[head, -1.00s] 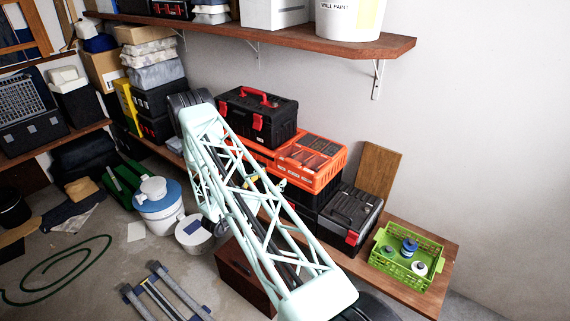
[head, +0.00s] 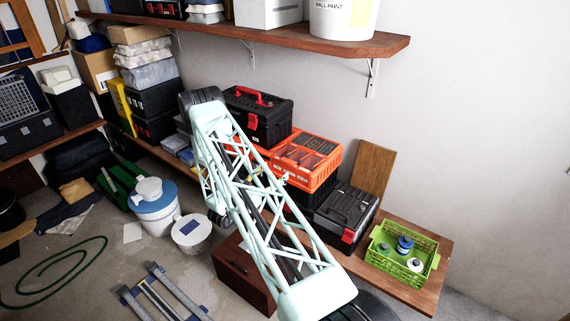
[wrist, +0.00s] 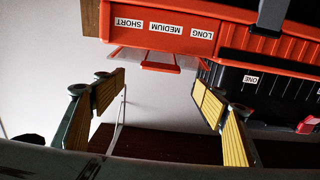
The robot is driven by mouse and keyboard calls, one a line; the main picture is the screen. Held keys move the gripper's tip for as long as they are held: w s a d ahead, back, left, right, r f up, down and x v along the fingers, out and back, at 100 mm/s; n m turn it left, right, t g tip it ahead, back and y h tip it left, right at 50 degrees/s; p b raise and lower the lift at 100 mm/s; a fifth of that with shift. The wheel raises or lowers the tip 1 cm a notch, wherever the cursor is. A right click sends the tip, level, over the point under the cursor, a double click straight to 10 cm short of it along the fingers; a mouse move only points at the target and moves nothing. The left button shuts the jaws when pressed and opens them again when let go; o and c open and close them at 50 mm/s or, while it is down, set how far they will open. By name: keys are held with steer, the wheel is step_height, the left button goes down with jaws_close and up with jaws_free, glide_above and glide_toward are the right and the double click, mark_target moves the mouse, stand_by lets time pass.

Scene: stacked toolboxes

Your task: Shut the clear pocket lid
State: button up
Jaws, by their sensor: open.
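The clear pocket lid (wrist: 145,60) shows in the wrist view as a see-through panel with a red edge. It sticks out from the orange organiser (wrist: 160,28), beside the upside-down labels SHORT, MEDIUM and LONG, and looks open. My gripper (wrist: 158,84) is open and empty, with one yellow-padded finger on each side of the picture. The lid shows in the gap between the fingertips; I cannot tell whether any finger touches it. In the head view the orange organiser (head: 306,158) is partly covered by my arm, and I cannot make out the lid or gripper there.
A black toolbox (head: 257,114) with a red handle sits on the orange stack. A grey-topped toolbox (head: 347,208) and a green crate (head: 402,262) stand to the right on the wooden bench (head: 440,238). A wall shelf (head: 270,33) overhangs the stack.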

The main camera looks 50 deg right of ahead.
mark_target(286, 162)
steer(key=shift+d+p, duration=0.5)
steer(key=shift+d, duration=3.95)
steer(key=shift+c, duration=0.8)
steer(key=c, duration=1)
steer(key=shift+s+a+f+b, duration=0.1)
steer(key=shift+a+f+b, duration=0.05)
steer(key=shift+f+b, duration=1.55)
steer(key=o, duration=1.2)
steer(key=shift+r, duration=0.25)
steer(key=shift+c, duration=0.2)
steer(key=shift+a, duration=0.15)
steer(key=a, duration=1.1)
steer(key=shift+a, duration=0.35)
